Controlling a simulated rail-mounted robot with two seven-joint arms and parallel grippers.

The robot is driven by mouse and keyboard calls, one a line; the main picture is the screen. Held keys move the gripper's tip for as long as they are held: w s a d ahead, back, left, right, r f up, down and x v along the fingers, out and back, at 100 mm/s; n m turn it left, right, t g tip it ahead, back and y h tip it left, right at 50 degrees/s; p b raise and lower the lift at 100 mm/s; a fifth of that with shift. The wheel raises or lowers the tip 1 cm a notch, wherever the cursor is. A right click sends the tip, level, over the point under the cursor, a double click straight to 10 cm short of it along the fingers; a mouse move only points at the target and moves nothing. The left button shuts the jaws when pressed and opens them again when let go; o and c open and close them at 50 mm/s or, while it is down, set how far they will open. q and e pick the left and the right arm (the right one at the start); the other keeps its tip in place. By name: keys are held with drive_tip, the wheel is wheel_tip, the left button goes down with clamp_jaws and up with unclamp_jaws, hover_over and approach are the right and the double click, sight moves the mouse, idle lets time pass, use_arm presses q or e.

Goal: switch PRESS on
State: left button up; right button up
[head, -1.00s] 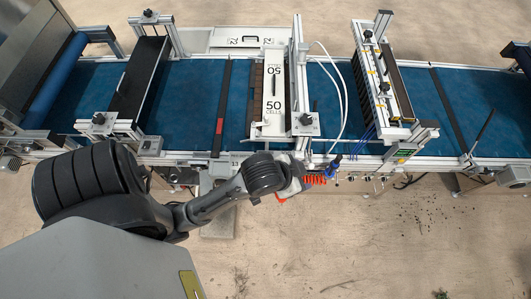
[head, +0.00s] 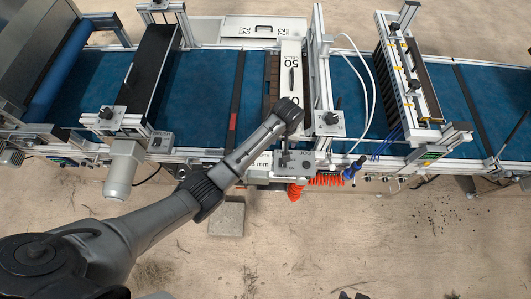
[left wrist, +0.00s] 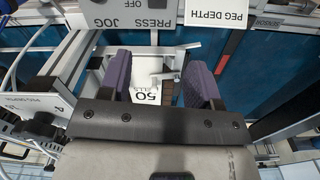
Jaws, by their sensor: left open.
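The grey control box (head: 308,168) with small knobs and a JOG label stands at the front rail of the line. In the left wrist view its panel (left wrist: 130,20) shows the words OFF and PRESS JOG at the top edge. The PRESS switch's setting cannot be told. My left wrist is over the white 50 CELLS plate (head: 291,70), just behind the box, and hides part of it. My left gripper (left wrist: 160,72) is open, with two purple pads apart and nothing seen between them. In the head view its fingers are hidden. My right gripper is not in view.
A PEG DEPTH label (left wrist: 222,10) is beside the panel. The blue belt (head: 205,95) runs across under several metal frames. The floor in front is mostly clear.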

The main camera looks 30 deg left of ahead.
use_arm(q)
drive_tip(key=shift+n, duration=0.9)
drive_tip(key=f, duration=0.8)
drive_tip(key=f+b, duration=0.1)
drive_tip(key=f, duration=0.3)
drive_tip(key=shift+d, duration=0.3)
drive_tip(key=shift+f, duration=0.85)
drive_tip(key=shift+c, duration=0.3)
